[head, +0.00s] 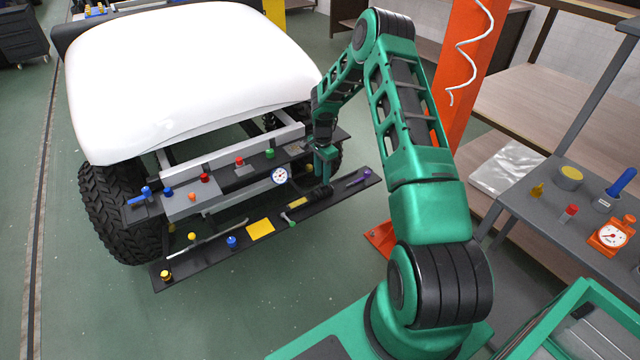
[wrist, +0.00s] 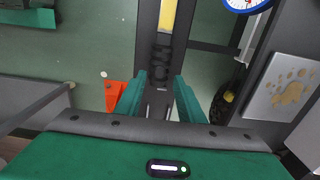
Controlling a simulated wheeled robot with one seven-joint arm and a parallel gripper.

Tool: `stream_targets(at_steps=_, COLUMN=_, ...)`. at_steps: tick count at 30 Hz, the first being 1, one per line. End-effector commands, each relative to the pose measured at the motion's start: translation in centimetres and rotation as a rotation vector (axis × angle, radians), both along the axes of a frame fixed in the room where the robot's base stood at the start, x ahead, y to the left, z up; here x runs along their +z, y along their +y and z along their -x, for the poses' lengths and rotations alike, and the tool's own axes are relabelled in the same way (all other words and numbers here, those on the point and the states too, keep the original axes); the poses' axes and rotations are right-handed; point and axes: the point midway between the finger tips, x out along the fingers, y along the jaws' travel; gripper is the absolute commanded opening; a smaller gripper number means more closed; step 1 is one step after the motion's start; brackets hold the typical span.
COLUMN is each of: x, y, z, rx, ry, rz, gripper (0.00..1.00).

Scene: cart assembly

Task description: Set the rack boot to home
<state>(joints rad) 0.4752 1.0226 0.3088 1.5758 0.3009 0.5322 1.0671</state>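The rack boot, a black ribbed sleeve, lies on the dark lower bar (head: 205,263) of the cart's front in the head view. I take it to be the ribbed black piece (head: 318,192), just left of the purple-handled item. In the wrist view the ribbed boot (wrist: 162,63) lies just beyond my fingertips, in line with the gap between them. My gripper (wrist: 159,84) is open, with nothing visibly held between its fingers. In the head view my gripper (head: 323,165) points down above the bar near the boot. I cannot tell its exact height over the bar.
A white dial gauge (head: 279,176) and several coloured knobs sit on the upper rail left of my gripper. A yellow plate (head: 260,229) and a purple-handled item (head: 359,178) are on the lower bar. An orange post (head: 465,60) stands behind my arm. A grey side table (head: 560,215) is at right.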

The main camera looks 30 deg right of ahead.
Motion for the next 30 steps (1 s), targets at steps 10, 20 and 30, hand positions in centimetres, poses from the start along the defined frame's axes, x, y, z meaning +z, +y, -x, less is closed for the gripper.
stream_targets(at_steps=10, x=-3.9, y=0.0, z=0.0, rx=0.001, ry=0.0, rz=0.0, gripper=0.35)
stream_targets(at_steps=20, x=-4.2, y=0.0, z=0.0, rx=0.001, ry=0.0, rz=0.0, gripper=0.35)
stream_targets(at_steps=30, x=-4.1, y=0.0, z=0.0, rx=0.0, ry=-0.001, rz=0.0, gripper=0.0)
